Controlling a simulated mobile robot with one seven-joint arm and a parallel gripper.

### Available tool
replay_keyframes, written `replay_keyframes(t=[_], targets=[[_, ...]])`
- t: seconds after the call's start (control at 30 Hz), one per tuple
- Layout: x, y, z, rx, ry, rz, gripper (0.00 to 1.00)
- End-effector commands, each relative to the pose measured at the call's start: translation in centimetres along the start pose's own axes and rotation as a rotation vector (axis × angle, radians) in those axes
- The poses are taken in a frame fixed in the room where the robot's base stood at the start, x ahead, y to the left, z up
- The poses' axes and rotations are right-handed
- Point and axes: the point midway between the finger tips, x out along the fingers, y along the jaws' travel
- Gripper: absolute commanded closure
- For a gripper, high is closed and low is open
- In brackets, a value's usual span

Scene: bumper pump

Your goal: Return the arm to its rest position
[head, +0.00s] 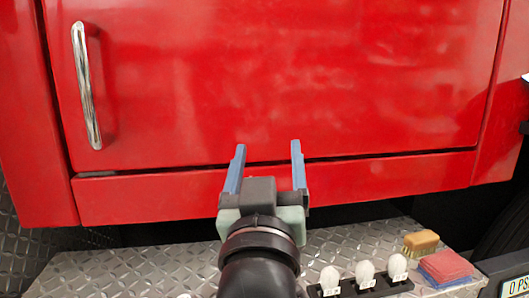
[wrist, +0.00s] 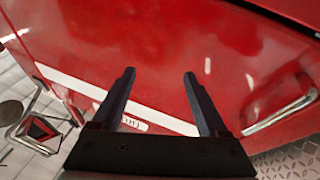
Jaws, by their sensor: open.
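My gripper (head: 268,150) is open and empty, with its two blue fingers spread apart. In the head view it is in front of the lower part of a red cabinet door (head: 280,80), above the diamond-plate step. It also shows in the wrist view (wrist: 160,75), with nothing between the fingers and the red surface beyond them. I cannot tell how far the fingertips are from the red panel. My arm reaches up from the bottom of the head view.
The red door has a chrome handle (head: 87,85) on its left. On the metal step (head: 150,268) are white bulbs in a black holder (head: 362,285), a yellow brush (head: 421,242) and red and blue cloths (head: 446,268). The step's left side is clear.

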Motion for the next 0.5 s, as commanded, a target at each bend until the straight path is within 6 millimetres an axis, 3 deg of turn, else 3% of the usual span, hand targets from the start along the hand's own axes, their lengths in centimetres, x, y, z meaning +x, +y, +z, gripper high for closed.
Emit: replay_keyframes(t=[0.1, 0.27, 0.5], targets=[[-1.8, -0.5, 5.3, 0.065, -0.177, -0.032, 0.23], [-4.8, -1.3, 11.1, 0.129, -0.389, -0.074, 0.23], [-3.9, 0.2, 0.0, 0.135, -0.051, -0.050, 0.23]])
